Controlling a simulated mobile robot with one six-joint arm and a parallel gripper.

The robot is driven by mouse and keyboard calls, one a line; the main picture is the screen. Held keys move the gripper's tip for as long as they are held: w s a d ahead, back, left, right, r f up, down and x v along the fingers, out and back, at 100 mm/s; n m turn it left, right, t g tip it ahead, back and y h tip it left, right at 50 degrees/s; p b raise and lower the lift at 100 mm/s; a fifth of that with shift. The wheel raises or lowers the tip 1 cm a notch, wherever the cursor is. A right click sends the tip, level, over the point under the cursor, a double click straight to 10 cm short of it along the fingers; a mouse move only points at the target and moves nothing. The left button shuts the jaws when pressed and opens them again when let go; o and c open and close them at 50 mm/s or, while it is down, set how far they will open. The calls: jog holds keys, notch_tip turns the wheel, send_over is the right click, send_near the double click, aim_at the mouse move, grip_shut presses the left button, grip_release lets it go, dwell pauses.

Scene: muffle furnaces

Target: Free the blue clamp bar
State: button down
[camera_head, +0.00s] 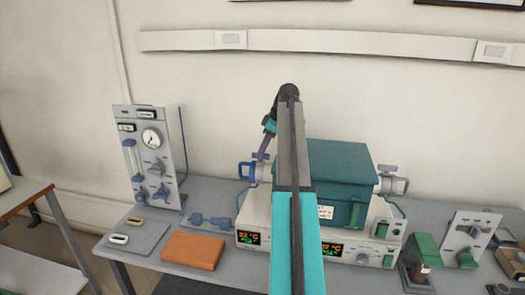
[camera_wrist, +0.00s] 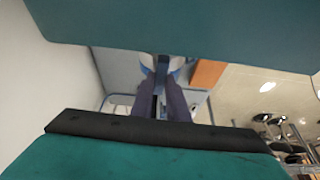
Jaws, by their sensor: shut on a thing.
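The blue clamp bar (camera_head: 246,171) shows as a blue loop at the left side of the teal furnace (camera_head: 338,170), above its white control base (camera_head: 255,215). My gripper (camera_head: 260,158) comes down to it from above with its purple fingers. In the wrist view my gripper (camera_wrist: 162,85) has its two fingers close together, shut on the blue clamp bar (camera_wrist: 161,63), which shows between and beyond the fingertips. My arm covers the front middle of the furnace and part of the base. How the bar is fastened cannot be made out.
A grey clamp fitting (camera_head: 392,181) is on the furnace's right side. A gauge panel (camera_head: 146,160) stands at the left, with an orange block (camera_head: 193,250) and a grey pad (camera_head: 135,237) in front. A green-and-grey device (camera_head: 424,255) and a switch panel (camera_head: 468,240) stand right.

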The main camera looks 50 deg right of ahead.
jog(key=m, duration=0.1)
jog(key=m+h, duration=0.1)
jog(key=m, duration=0.1)
jog(key=shift+a+r+m+t, duration=0.1)
jog(key=shift+a+m+t, duration=0.05)
jog(key=shift+m+t, duration=0.2)
jog(key=m+h+p, duration=0.1)
jog(key=m+h, duration=0.1)
jog(key=m, duration=0.3)
jog(key=shift+a, duration=0.15)
jog(key=m+h, duration=0.1)
jog(key=m, duration=0.1)
jog(key=m+g+h+p, duration=0.1)
jog(key=m, duration=0.2)
jog(key=shift+w+a, duration=0.15)
jog(key=shift+w+m+g+h, duration=0.1)
jog(key=shift+m+g+h, duration=0.4)
jog(key=shift+m, duration=1.45)
jog(key=shift+p, duration=0.3)
jog(key=shift+a, duration=0.1)
jog(key=c, duration=1.7)
grip_release()
